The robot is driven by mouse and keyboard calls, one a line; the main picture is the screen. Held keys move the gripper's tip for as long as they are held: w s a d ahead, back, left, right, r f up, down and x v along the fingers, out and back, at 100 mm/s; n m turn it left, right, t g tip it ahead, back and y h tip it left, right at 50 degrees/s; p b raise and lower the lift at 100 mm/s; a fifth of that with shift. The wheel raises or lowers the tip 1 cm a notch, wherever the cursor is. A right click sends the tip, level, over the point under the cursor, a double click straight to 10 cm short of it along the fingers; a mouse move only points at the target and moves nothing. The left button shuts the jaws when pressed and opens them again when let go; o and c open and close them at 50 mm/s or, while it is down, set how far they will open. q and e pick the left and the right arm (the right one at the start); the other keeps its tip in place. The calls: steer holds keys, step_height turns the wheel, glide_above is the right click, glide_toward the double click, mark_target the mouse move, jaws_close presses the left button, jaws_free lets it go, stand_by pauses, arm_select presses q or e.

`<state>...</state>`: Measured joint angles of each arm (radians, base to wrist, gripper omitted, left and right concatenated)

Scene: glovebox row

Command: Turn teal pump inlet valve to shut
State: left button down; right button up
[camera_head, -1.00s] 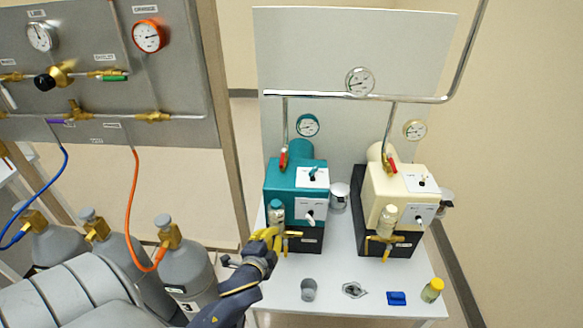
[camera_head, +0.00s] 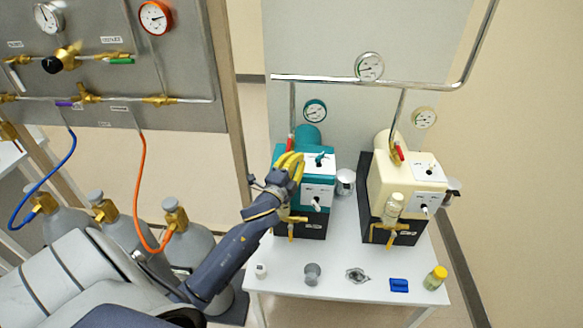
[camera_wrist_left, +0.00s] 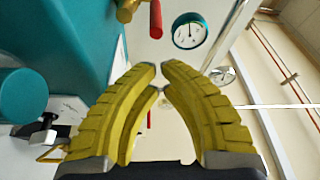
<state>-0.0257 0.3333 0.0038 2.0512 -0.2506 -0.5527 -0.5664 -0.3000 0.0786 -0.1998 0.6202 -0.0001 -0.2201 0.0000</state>
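The teal pump (camera_head: 318,180) stands on the white table with its front facing me. Its inlet valve has a red handle (camera_head: 291,143) on the pipe at the pump's top left. In the left wrist view the red handle (camera_wrist_left: 155,19) hangs beside a brass fitting, beyond the fingertips. My left gripper (camera_head: 289,158) is at the upper left of the teal pump, just below the red handle in the picture. Its yellow fingers (camera_wrist_left: 160,66) curve together with a narrow gap between the tips, and I see nothing held. They appear apart from the handle. My right gripper is out of view.
A cream pump (camera_head: 405,187) with its own red handle stands to the right. A teal-rimmed gauge (camera_head: 315,110) and steel pipe are behind. A grey cup (camera_head: 312,273), blue item (camera_head: 398,285) and yellow-capped jar (camera_head: 435,278) lie along the table's front. Gas cylinders stand left.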

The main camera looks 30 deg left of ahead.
mark_target(289, 143)
arm_select(q)
steer(key=w, duration=0.3)
steer(key=w+a, duration=0.1)
steer(key=w, duration=0.2)
steer(key=shift+a+r, duration=0.1)
steer(key=shift+r, duration=0.05)
steer(key=shift+s+a+f, duration=0.2)
steer(key=shift+s+a, duration=0.3)
steer(key=shift+a, duration=0.2)
steer(key=shift+s+a+h, duration=0.1)
steer(key=shift+h, duration=0.3)
steer(key=shift+s+a+m+h, duration=0.1)
steer(key=shift+s+m+h, duration=0.05)
steer(key=shift+m+h, duration=0.2)
